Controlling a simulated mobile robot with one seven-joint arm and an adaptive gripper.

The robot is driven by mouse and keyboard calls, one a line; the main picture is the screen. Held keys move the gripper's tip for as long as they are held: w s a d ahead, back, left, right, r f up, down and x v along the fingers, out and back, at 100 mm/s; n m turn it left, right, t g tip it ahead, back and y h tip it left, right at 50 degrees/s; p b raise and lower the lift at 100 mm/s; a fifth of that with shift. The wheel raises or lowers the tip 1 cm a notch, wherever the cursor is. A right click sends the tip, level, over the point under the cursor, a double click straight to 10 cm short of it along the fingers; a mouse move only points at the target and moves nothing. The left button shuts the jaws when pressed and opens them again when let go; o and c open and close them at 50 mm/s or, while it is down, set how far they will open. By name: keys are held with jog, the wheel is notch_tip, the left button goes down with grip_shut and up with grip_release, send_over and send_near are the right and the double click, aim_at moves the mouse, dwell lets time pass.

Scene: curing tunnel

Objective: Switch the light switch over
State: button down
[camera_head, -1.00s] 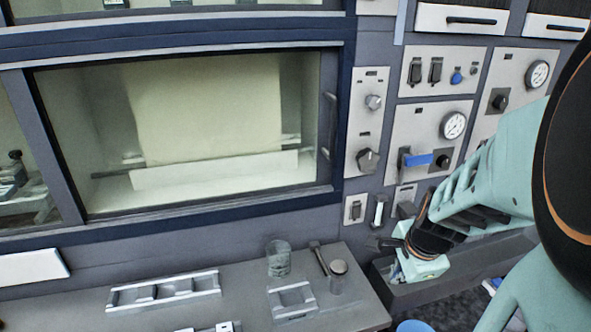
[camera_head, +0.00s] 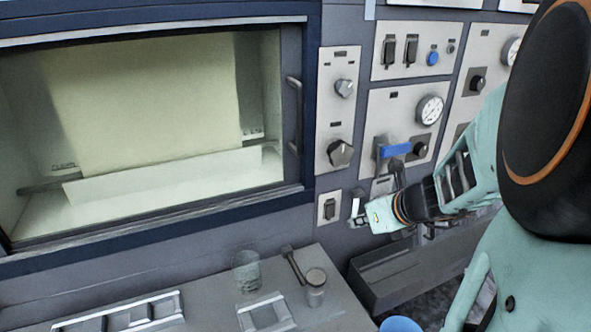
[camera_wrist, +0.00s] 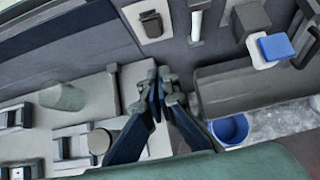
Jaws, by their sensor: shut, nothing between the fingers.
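A small pale plate with a dark rocker switch (camera_head: 330,206) is on the wall below the knob panel, right of the window's lower corner. It looks like the light switch, though I see no readable label. It also shows at the top of the wrist view (camera_wrist: 152,24). My gripper (camera_head: 357,208) is just right of this plate in the head view, apparently apart from it. In the wrist view my fingers (camera_wrist: 161,82) are shut and empty, and the switch lies above their tips. Which way the rocker is tipped is too small to tell.
A blue-handled lever (camera_head: 396,151) and several knobs are on nearby panels. Two dark switches (camera_head: 400,50) are higher up. Below are a bench with a glass beaker (camera_head: 246,270) and metal cup (camera_head: 315,288), a grey trough (camera_head: 385,275) and a blue bucket (camera_head: 401,325).

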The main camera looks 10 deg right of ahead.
aim_at(330, 217)
jog(key=b+x, duration=0.1)
jog(key=x, duration=0.2)
jog(key=w+r+b+x, duration=0.1)
jog(key=b+x, duration=0.1)
jog(key=x, duration=0.2)
jog(key=b+x, duration=0.1)
jog(key=x, duration=0.3)
jog(key=shift+w+a+r+b, duration=0.15)
jog(key=shift+w+a+b, duration=0.1)
jog(key=shift+w+b, duration=0.25)
jog(key=shift+b, duration=0.35)
jog(key=f+b, duration=0.1)
jog(key=b, duration=0.2)
jog(key=shift+w+t, duration=0.25)
jog(key=shift+t, duration=0.05)
jog(key=shift+b, duration=0.6)
jog(key=shift+t+b, duration=0.4)
jog(key=shift+b, duration=0.55)
jog(key=shift+w+a+r, duration=0.1)
jog(key=shift+r, duration=0.15)
